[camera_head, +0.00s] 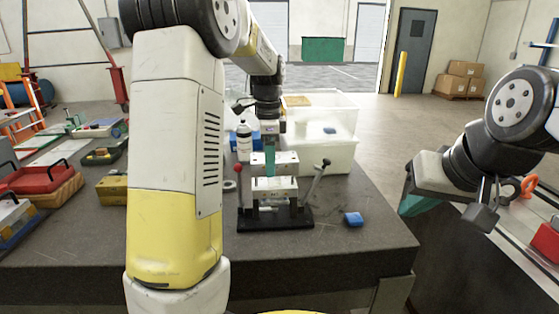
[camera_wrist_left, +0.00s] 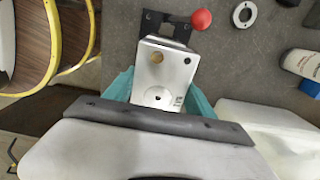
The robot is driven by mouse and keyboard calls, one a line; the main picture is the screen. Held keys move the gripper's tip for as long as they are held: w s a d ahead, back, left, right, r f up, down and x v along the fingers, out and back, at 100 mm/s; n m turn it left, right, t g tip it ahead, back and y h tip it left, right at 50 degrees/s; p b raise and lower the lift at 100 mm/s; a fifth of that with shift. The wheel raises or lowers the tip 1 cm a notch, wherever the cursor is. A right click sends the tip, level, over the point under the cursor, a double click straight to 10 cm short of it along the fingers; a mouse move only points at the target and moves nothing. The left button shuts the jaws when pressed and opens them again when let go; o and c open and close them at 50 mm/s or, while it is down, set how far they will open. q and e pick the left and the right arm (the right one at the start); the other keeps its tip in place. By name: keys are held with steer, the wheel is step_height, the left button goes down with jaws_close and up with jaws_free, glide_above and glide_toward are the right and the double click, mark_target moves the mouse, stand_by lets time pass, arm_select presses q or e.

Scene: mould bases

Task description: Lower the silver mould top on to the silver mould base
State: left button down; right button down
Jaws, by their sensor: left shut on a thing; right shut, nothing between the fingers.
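The silver mould top (camera_head: 288,160) is held between the teal fingers of my left gripper (camera_head: 270,163). In the left wrist view the mould top (camera_wrist_left: 160,68) lies between the fingers, its flat face with holes showing. In the head view it is directly above the silver mould base (camera_head: 278,190), which stands in a black stand (camera_head: 275,220). The base is mostly hidden in the wrist view. My right gripper (camera_head: 413,204) is shut and empty, off the table's right side.
A lever with a red knob (camera_head: 239,168) stands left of the mould, and a dark-knobbed lever (camera_head: 319,178) right. A white bin (camera_head: 327,155) and a bottle (camera_head: 244,142) are behind. The table's right front is mostly clear.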

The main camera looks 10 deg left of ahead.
arm_select(q)
steer(key=shift+f, duration=1.55)
stand_by(1.0)
steer(key=shift+c, duration=1.2)
jaws_free()
steer(key=shift+f, duration=0.1)
